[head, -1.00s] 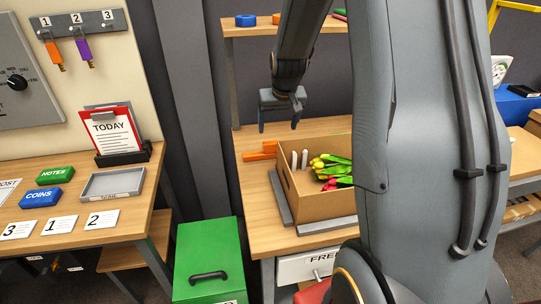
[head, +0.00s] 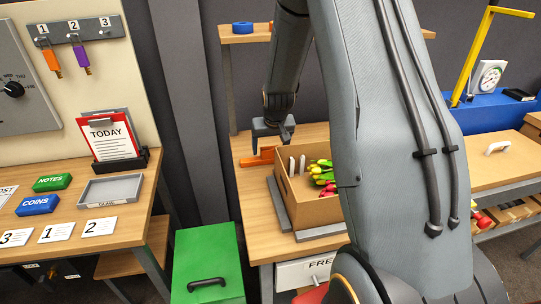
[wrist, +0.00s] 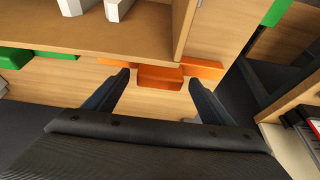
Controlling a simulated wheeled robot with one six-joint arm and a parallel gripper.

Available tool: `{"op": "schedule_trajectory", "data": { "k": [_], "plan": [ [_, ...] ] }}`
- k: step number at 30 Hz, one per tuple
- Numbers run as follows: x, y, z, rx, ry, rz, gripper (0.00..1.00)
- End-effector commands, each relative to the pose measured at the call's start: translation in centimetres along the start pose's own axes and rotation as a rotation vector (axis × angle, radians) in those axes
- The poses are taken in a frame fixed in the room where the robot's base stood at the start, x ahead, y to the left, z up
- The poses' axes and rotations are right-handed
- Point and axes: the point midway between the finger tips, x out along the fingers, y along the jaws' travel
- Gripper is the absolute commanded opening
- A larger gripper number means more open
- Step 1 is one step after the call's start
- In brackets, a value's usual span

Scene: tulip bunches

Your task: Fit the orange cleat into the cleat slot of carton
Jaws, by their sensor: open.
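The orange cleat (head: 250,160) lies on the wooden bench behind the left end of the carton. It also shows in the wrist view (wrist: 160,77) as a block with flat wings on either side. The open cardboard carton (head: 318,212) holds tulips (head: 322,175) and white upright pieces (head: 292,165). Its wall fills the upper left of the wrist view (wrist: 100,38). I cannot make out the cleat slot. My gripper (head: 271,149) points down over the cleat, open and empty. In the wrist view its fingertips (wrist: 158,80) are on either side of the cleat's middle block.
Grey strips (head: 320,232) lie along the carton's base. A shelf (head: 250,33) with a blue ring stands over the bench's back. A green box (head: 208,262) stands at the bench's left. Green pieces (wrist: 15,58) lie at the left in the wrist view.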

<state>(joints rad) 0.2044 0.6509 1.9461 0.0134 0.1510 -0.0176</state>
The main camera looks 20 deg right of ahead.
Motion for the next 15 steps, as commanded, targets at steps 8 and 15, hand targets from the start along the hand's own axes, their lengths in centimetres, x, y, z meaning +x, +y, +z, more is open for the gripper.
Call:
{"op": "schedule_trajectory", "data": {
  "k": [8,15],
  "plan": [
    [1.34,0.05,0.06,0.001,-0.001,0.0,0.77],
    [1.33,0.06,0.06,0.001,-0.001,0.0,0.65]
  ]
}}
